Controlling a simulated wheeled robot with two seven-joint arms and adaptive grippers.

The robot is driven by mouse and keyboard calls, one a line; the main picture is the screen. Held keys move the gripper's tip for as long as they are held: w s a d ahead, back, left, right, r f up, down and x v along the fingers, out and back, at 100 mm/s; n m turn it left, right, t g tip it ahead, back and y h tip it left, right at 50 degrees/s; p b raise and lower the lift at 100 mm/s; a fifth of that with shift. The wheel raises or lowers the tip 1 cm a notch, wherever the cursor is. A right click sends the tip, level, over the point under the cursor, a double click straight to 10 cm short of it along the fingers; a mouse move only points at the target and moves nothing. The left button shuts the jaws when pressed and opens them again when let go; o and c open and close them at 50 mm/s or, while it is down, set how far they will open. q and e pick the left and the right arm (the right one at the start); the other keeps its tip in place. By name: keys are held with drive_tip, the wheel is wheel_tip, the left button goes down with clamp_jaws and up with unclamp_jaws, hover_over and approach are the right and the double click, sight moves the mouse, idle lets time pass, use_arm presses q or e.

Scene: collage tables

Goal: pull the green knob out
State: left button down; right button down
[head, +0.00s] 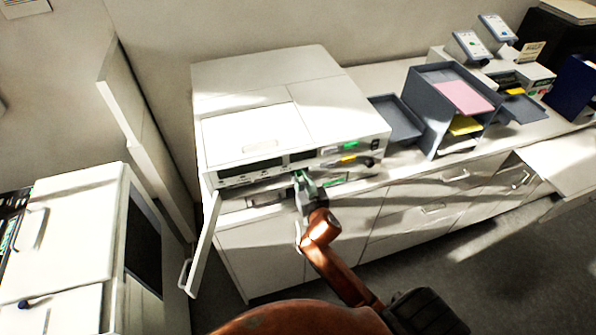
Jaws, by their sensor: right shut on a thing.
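A white boxy machine (265,85) stands on the counter, with a front panel of dark displays and small coloured parts. My right gripper (301,180) is at the machine's lower front, just under the panel. My left gripper is not in view.
A green part (350,146) and a yellow part (348,160) sit on the panel's right side. An open white door (203,245) hangs at the machine's left. A grey paper tray (432,85) stands to the right. Floor is free at the lower right.

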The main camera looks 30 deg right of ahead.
drive_tip(key=shift+v, duration=0.8)
drive_tip(key=shift+f, duration=0.1)
drive_tip(key=c, duration=1.8)
unclamp_jaws()
drive_tip(key=shift+s, duration=0.1)
